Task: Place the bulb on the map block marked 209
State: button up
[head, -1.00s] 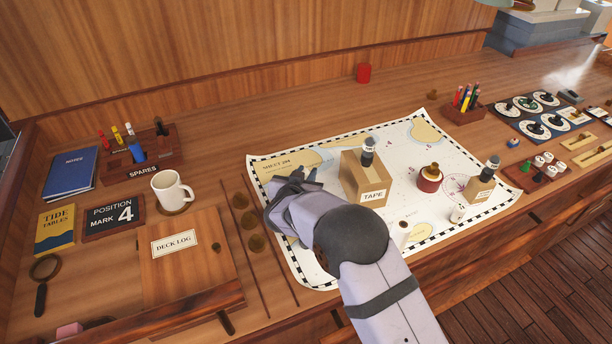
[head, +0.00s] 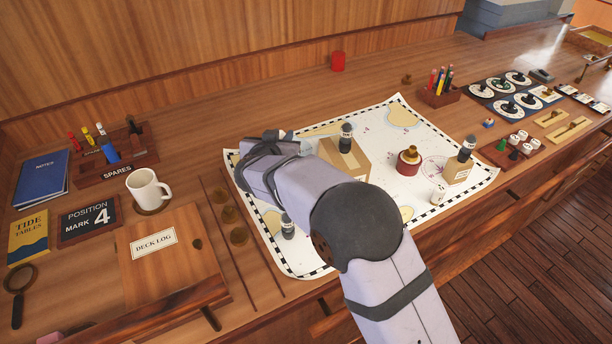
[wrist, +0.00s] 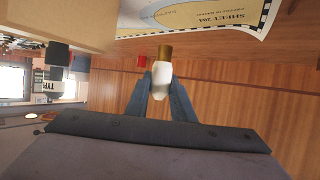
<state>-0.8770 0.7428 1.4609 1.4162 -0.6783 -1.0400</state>
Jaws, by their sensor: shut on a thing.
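The bulb (wrist: 161,76), white with a brass base, is held between the two blue fingers of my gripper (wrist: 163,92) in the wrist view. Its brass end points up in that picture. In the head view my gripper (head: 268,150) is over the far left corner of the map (head: 385,115), and I cannot clearly make out the bulb there. The map's title block (wrist: 215,17) shows inverted at the top of the wrist view, reading SHEET and a number like 209. The bulb is apart from the block.
A cardboard box (head: 350,158) with a dark-topped bottle on it stands right of my gripper. A red round pot (head: 408,162) and a smaller box (head: 458,172) also stand on the map. A mug (head: 147,190) and deck log (head: 160,250) are to the left.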

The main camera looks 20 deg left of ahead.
jog(key=s+a+r+n+y+b, duration=0.1)
jog(key=s+a+r, duration=0.2)
jog(key=r, duration=0.2)
jog(key=s+a+r+y+b, duration=0.1)
jog(key=s+a+r, duration=0.15)
jog(key=r, duration=0.25)
jog(key=s+d+r+n, duration=0.1)
jog(key=s+d+r, duration=0.15)
jog(key=s, duration=0.45)
jog(key=s+d+f+m+h, duration=0.2)
jog(key=d+f+h, duration=0.1)
jog(key=d, duration=0.5)
jog(key=s+d+f+m+h+b, duration=0.1)
jog(key=s+d+f+m+h, duration=0.15)
jog(key=d, duration=0.55)
jog(key=s+d+f+m+h, duration=0.2)
jog(key=s+d+f, duration=0.15)
jog(key=d, duration=0.35)
jog(key=shift+w+d+f, duration=0.1)
jog(key=shift+w+f, duration=0.05)
jog(key=shift+f, duration=1.6)
jog(key=shift+w+a+f, duration=0.1)
jog(key=shift+w+f, duration=0.1)
jog(key=shift+f, duration=1.5)
jog(key=shift+w+d+f, duration=0.1)
jog(key=shift+w+f, duration=0.05)
jog(key=shift+f, duration=1.6)
jog(key=shift+b, duration=0.3)
